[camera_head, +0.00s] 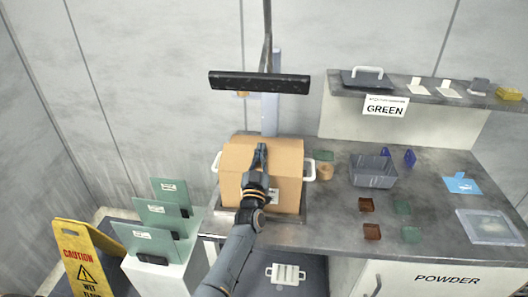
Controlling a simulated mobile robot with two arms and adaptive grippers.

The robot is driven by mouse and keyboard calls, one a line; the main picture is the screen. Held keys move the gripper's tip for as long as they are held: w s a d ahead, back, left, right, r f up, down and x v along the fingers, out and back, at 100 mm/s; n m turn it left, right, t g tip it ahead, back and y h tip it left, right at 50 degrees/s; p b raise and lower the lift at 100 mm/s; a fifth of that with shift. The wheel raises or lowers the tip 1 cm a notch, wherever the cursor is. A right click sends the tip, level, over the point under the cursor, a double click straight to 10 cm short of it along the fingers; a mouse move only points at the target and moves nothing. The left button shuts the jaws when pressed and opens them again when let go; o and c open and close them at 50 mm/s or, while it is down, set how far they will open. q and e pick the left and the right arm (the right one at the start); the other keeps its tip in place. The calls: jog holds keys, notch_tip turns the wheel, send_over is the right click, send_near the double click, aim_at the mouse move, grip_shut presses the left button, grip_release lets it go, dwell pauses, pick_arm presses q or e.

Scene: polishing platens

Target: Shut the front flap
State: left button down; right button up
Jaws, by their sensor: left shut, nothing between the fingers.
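A brown cardboard box (284,188) sits on the left part of the grey bench, on a tray with white handles (309,171). Its upper panels (285,158) slope, and I cannot tell for certain which one is the front flap or how far it is folded. My left gripper (262,149) lies over the middle of the box, fingers pointing away from me, shut and empty. It covers part of the top and front of the box. I cannot tell whether it touches the cardboard. My right gripper is not in view.
A black overhead bar (260,82) hangs above and behind the box. A shelf (400,90) with a GREEN sign is at the back. Green plates (150,238) and a caution sign (84,262) stand left.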

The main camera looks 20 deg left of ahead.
pick_arm(q)
jog(key=shift+d, duration=0.15)
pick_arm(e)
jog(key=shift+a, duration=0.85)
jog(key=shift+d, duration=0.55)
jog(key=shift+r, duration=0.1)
